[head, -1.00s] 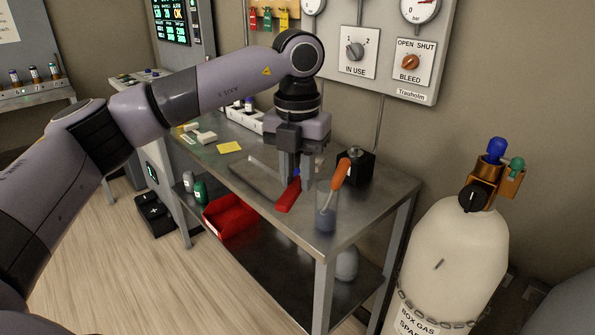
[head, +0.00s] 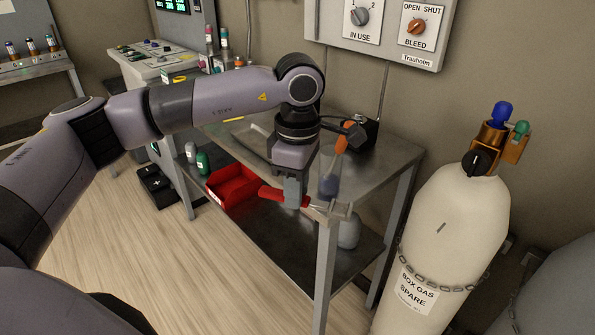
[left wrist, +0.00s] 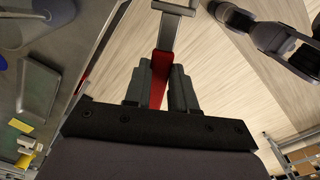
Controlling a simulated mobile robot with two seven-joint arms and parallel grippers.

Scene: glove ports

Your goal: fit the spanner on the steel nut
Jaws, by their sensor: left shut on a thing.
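My left gripper (head: 293,192) points down at the front edge of the steel bench and is shut on the red handle of the spanner (head: 270,194). The spanner lies roughly level, its steel head (head: 328,212) sticking out to the right near the bench's front corner. In the left wrist view the red handle (left wrist: 160,75) runs between my left gripper's fingers (left wrist: 159,84), with the steel head (left wrist: 176,7) at the top edge, partly cut off. I cannot make out the steel nut in either view. My right gripper is not in view.
The steel bench (head: 385,165) holds a beaker (head: 329,184) with an orange-handled tool close behind the spanner. A red bin (head: 234,184) is on the lower shelf. A cream gas bottle (head: 440,230) with a brass valve (head: 491,138) stands right. Wooden floor (head: 185,265) is clear in front.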

